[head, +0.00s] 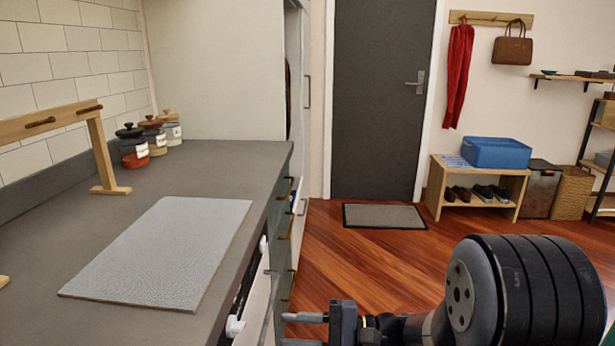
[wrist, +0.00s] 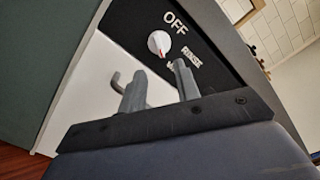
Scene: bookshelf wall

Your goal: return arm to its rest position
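My gripper (head: 304,330) is at the bottom of the head view, to the right of the counter front, and points left toward it. Its two fingers are apart with nothing between them. In the wrist view the open gripper (wrist: 158,80) faces a black panel (wrist: 140,18) with a white dial (wrist: 158,43). The dial has a red mark and stands beside the printed words OFF and RINSE; a further word is partly hidden by a finger. The fingertips look apart from the dial. My arm extends to the right, its lower links out of view.
A grey counter (head: 200,160) with a light mat (head: 165,245) and several jars runs along the left. White knobs (head: 234,326) stick out from its front. Open wooden floor (head: 355,262) lies beyond my arm, up to a doormat (head: 384,216) and a shoe bench (head: 478,170).

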